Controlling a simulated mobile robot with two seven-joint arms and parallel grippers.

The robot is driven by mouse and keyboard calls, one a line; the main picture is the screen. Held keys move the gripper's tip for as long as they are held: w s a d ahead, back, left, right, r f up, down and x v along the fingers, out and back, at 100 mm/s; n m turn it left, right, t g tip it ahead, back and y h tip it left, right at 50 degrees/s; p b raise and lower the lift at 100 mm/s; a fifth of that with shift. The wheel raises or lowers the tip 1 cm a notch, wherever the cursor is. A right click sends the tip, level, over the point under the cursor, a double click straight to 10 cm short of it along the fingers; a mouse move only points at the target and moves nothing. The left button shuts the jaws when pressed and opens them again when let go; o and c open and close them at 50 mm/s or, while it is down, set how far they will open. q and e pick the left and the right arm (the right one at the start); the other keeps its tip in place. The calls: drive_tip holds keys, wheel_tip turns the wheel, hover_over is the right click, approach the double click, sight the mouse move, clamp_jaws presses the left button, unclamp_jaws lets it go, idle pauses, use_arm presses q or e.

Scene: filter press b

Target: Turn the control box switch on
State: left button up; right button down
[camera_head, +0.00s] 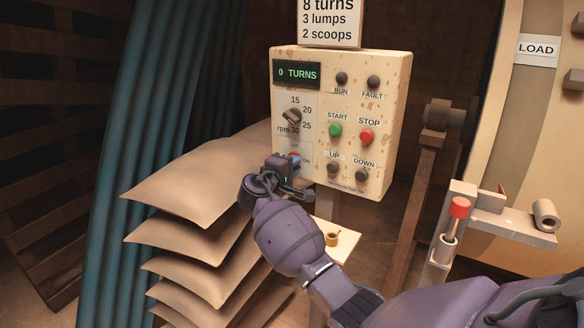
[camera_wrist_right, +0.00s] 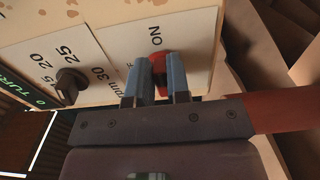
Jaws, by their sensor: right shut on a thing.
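The control box (camera_head: 352,106) is a worn cream panel with a green "0 TURNS" display (camera_head: 297,74), a dark rpm dial and several buttons. Its red switch (camera_wrist_right: 160,68) sits at the panel's lower left, beside the word ON in the right wrist view. My right gripper (camera_head: 292,171) is at the panel, and in the wrist view its two blue fingers (camera_wrist_right: 160,80) are shut on the red switch, one on each side. The gripper hides most of the switch in the head view. The OFF lettering is mostly hidden. My left gripper is out of view.
The rpm dial (camera_wrist_right: 70,84) is close to the fingers. Stacked tan sacks (camera_head: 205,180) are left of and below the box. A small board with an orange cup (camera_head: 332,239) is below it. A red-topped lever (camera_head: 459,208) stands at right.

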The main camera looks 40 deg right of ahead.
drive_tip(key=shift+f, duration=0.1)
idle(0.3)
drive_tip(key=c, duration=1.1)
unclamp_jaws()
drive_tip(key=v, duration=1)
drive_tip(key=shift+s+a, duration=0.15)
drive_tip(key=shift+a, duration=0.2)
